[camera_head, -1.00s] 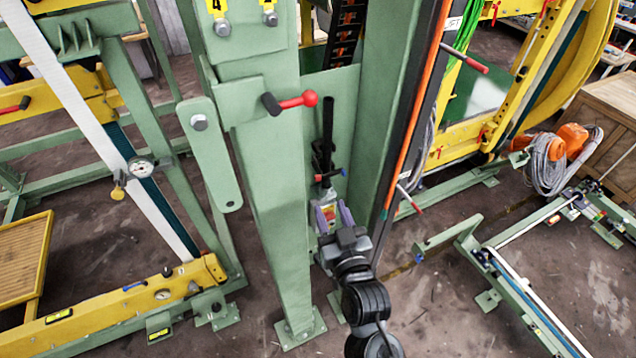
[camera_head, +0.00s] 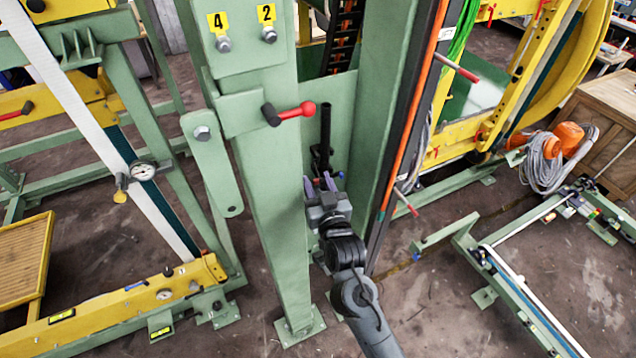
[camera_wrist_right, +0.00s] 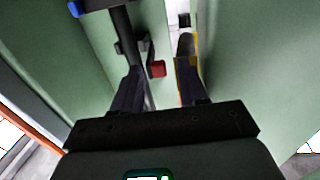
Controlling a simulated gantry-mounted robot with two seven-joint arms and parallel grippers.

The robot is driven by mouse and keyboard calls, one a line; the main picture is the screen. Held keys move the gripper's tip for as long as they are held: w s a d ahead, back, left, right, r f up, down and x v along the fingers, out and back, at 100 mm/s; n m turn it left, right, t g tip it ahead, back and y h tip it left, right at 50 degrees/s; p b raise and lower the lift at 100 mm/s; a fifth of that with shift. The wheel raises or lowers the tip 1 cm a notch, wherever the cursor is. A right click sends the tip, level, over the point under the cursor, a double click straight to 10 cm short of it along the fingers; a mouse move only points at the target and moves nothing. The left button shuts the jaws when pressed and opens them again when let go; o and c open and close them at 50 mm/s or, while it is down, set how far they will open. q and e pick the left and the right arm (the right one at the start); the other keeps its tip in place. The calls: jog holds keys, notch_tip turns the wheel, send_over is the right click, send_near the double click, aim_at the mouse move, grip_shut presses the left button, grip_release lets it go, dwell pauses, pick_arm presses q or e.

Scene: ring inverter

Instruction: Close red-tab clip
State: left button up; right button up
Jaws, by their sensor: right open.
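The red tab (camera_wrist_right: 157,69) shows in the right wrist view on a dark clip beside a black upright rod (camera_wrist_right: 122,40). In the head view the rod (camera_head: 326,130) stands in the recess between two green posts, and my gripper hides the red tab. My right gripper (camera_head: 320,183) is open at the lower part of the rod. In the wrist view its two fingers (camera_wrist_right: 158,82) lie either side of the red tab, with no clear contact visible. The left finger overlaps the rod in the picture. My left gripper is not in view.
The green post (camera_head: 275,220) stands close left of my right arm, and another green post (camera_head: 380,120) close right. A red-knobbed lever (camera_head: 290,114) sticks out above left. An orange strip (camera_head: 412,120) runs down the right post. Floor is clear in front.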

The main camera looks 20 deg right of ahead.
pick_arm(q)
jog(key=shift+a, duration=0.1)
pick_arm(e)
grip_shut()
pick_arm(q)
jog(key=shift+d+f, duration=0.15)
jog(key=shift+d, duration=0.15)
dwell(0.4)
